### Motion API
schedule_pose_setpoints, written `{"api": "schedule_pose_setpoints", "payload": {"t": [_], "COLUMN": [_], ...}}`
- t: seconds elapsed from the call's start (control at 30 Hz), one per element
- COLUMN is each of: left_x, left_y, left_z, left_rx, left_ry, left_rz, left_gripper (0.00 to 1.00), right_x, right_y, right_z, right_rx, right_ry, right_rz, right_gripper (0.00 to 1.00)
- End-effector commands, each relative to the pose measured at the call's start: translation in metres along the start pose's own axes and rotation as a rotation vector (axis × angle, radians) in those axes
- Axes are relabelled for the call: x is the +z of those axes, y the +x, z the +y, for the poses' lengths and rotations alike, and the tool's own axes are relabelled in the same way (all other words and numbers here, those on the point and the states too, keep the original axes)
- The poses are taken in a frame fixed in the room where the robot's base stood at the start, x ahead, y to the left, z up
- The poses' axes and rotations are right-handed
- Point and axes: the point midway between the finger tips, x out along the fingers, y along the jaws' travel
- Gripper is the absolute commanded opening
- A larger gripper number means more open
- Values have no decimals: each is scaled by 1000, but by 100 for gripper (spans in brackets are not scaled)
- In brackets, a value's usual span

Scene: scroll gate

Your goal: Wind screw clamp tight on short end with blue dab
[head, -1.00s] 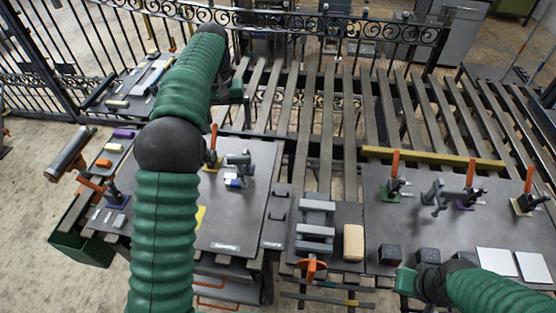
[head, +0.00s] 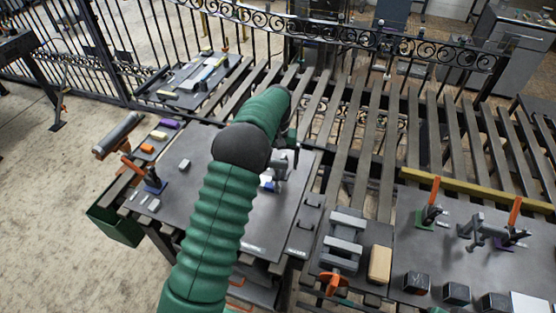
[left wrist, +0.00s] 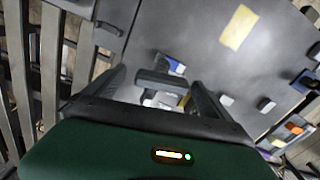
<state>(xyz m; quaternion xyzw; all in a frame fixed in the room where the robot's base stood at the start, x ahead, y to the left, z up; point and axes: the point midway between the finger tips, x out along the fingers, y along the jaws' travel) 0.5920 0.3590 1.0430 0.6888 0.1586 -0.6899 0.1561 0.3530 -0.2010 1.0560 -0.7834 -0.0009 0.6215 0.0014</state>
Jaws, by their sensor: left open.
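A grey screw clamp (head: 281,172) stands on the left dark plate, partly hidden by my left arm. A blue-marked piece (head: 267,182) shows at its foot. In the left wrist view a grey crossbar (left wrist: 158,79), seemingly the clamp's handle, lies between the fingers, with blue (left wrist: 172,65) just beyond it and pale parts below. My left gripper (left wrist: 160,84) is open around this bar; whether a finger touches it I cannot tell. In the head view the gripper is mostly hidden behind my forearm. My right gripper is out of view.
Orange-handled toggle clamps stand at left (head: 152,178) and right (head: 430,212). Another grey clamp (head: 474,232) stands on the right plate. A grey block fixture (head: 343,240) and tan block (head: 380,264) lie between the plates. A yellow patch (left wrist: 238,27) lies on bare plate.

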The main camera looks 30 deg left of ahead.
Motion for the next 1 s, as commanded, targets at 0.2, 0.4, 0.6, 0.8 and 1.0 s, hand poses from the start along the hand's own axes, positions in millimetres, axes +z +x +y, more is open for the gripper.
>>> {"api": "schedule_pose_setpoints", "payload": {"t": [0.2, 0.4, 0.6, 0.8, 1.0], "left_x": [0, 0, 0, 0, 0], "left_y": [4, 4, 4, 4, 3], "left_z": [0, 0, 0, 0, 0], "left_rx": [0, 0, -1, 1, 1], "left_ry": [0, 0, 0, 0, 17], "left_rz": [2, 1, 1, 1, 1], "left_gripper": [95, 80, 54, 32, 32], "right_x": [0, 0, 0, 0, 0], "right_y": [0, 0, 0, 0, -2], "right_z": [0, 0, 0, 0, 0], "right_rx": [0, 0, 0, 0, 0], "right_ry": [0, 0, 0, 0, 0], "right_rz": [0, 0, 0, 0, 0], "right_gripper": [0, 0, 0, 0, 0]}}
